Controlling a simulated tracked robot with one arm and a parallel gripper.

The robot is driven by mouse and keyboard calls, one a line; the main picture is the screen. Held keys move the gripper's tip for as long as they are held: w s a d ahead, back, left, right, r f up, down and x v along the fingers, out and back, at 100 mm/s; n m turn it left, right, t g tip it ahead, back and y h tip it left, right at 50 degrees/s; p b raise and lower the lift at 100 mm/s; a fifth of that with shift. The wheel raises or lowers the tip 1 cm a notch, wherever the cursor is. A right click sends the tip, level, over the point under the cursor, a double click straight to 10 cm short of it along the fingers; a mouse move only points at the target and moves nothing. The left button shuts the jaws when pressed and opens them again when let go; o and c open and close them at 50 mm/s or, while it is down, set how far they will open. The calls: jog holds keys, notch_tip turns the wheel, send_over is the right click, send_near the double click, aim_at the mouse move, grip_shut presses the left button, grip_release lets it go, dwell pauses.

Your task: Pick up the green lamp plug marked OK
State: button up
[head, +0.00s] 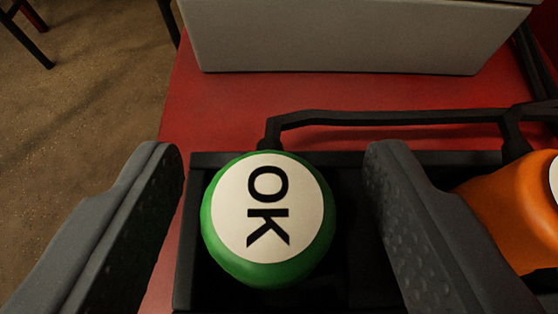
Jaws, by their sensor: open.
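The green lamp plug (221,254) has a round green body and a white face with OK in black, its letters turned sideways in the picture. It sits in a black holder (187,222) on a red surface. My gripper (277,175) is open, with one dark grey finger to the left of the plug and the other to its right. There is a gap on both sides, and neither finger seems to touch the plug. The plug's underside is hidden.
An orange plug (508,210) sits to the right, partly behind my right finger. A black bar (390,118) runs behind the plugs. A grey box (350,35) stands at the back of the red surface (225,105). Brown floor lies at the left.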

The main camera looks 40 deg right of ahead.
jog(key=shift+w, duration=0.1)
jog(key=c, duration=1.1)
jog(key=shift+o, duration=0.2)
